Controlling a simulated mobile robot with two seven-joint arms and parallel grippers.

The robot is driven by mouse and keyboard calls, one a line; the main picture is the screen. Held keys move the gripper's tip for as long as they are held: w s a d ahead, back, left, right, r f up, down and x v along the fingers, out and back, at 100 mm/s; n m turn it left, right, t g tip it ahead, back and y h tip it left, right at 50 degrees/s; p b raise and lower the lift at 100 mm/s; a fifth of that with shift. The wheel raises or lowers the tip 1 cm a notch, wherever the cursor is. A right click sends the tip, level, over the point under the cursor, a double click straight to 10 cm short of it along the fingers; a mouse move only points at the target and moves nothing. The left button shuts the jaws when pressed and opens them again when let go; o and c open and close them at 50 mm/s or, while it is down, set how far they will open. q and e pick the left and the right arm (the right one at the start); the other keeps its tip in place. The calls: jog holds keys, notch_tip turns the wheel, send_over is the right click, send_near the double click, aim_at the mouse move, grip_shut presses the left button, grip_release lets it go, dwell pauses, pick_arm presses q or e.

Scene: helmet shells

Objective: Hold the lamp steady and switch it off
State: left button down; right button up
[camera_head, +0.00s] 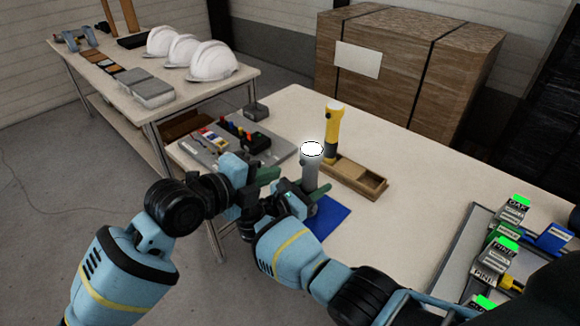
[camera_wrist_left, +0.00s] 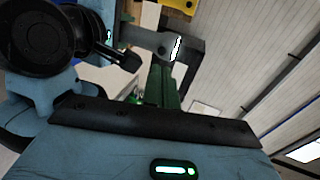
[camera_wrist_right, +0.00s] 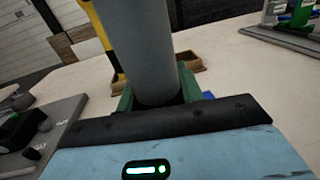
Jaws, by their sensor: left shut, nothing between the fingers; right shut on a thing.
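The grey lamp (camera_head: 311,172) stands upright with a bright white top over a blue mat (camera_head: 329,217) on the table. A small dark bump shows on its upper left side. My right gripper (camera_head: 308,192) is shut around its lower part. In the right wrist view the grey lamp body (camera_wrist_right: 146,45) rises between the green fingers. My left gripper (camera_head: 272,177) is shut and empty, just left of the lamp; I cannot tell whether it touches it. Its closed green fingers (camera_wrist_left: 165,88) show in the left wrist view. My arms hide the lamp's base.
A yellow lamp (camera_head: 332,130) stands upright in a wooden tray (camera_head: 362,180) behind. A grey board (camera_head: 190,149) with small coloured items lies left. A tray (camera_head: 452,244) of labelled boxes is at right. White helmets (camera_head: 213,62) sit on another table.

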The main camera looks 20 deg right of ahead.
aim_at(301, 163)
pick_arm(q)
jog(key=x, duration=0.6)
jog(key=shift+d, duration=0.2)
jog(key=shift+w+f, duration=0.1)
jog(key=shift+w+d, duration=0.4)
jog(key=shift+d, duration=0.35)
jog(key=shift+s+a, duration=0.1)
pick_arm(e)
jog(key=shift+a, duration=0.1)
pick_arm(q)
jog(key=shift+a, duration=0.2)
pick_arm(e)
jog(key=shift+f, duration=0.1)
pick_arm(q)
jog(key=v, duration=0.9)
jog(key=shift+s+r, duration=0.2)
jog(key=shift+r, duration=0.05)
pick_arm(e)
jog(key=shift+s, duration=0.1)
pick_arm(q)
jog(key=shift+a, duration=0.15)
